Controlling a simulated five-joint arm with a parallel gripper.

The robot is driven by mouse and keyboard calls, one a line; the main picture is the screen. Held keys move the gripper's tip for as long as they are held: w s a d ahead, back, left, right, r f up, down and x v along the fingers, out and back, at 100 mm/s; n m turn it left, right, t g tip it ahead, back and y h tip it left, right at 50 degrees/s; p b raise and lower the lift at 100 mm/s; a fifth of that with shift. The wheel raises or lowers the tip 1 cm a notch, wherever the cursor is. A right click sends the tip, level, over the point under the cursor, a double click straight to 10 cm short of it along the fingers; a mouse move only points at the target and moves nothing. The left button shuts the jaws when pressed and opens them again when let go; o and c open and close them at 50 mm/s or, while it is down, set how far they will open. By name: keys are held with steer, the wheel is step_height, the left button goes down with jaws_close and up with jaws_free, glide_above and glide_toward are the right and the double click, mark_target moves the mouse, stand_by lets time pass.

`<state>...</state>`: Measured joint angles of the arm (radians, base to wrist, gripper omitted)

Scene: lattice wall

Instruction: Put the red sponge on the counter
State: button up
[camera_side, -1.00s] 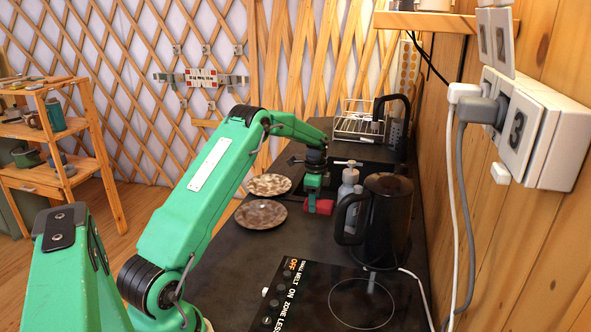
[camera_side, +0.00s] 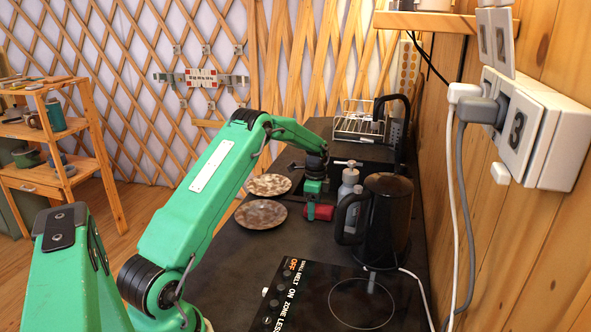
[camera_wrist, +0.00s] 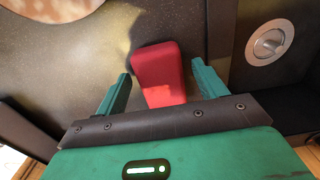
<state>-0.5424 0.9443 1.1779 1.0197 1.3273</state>
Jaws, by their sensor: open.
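The red sponge (camera_side: 321,212) lies on the dark counter (camera_side: 262,262) between the plates and the bottles. In the wrist view the sponge (camera_wrist: 158,75) is a red block lying between and ahead of the two green fingers. My gripper (camera_side: 312,208) points down at the sponge in the side view, its fingers partly in front of it. In the wrist view my gripper (camera_wrist: 158,84) is open, with a finger on each side of the sponge and a gap visible at the left. Whether the fingertips touch the counter cannot be told.
Two speckled plates (camera_side: 261,214) (camera_side: 268,185) lie left of the sponge. A wire dish rack (camera_side: 357,122) is behind, and a hob (camera_side: 330,295) is in front. A round metal drain (camera_wrist: 270,42) shows in the wrist view.

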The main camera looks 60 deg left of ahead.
steer(key=shift+r, duration=0.2)
step_height(320, 180, up, 12)
stand_by(0.6)
stand_by(0.5)
steer(key=s+d+r+n+t, duration=0.1)
steer(key=s+d+r+n, duration=0.1)
steer(key=s+d+r, duration=0.45)
steer(key=s+d+r+n+t, duration=0.1)
steer(key=s+d+r+n, duration=0.15)
steer(key=d+r, duration=0.75)
steer(key=s+d+f+n+t, duration=0.1)
steer(key=s+d+f+n, duration=0.1)
steer(key=s+d, duration=0.5)
steer(key=s+d+f+n+t, duration=0.2)
steer(key=s+d, duration=0.5)
steer(key=s, duration=0.5)
steer(key=shift+s+d+f+t, duration=0.15)
steer(key=shift+s+f+t, duration=0.2)
steer(key=shift+f, duration=0.2)
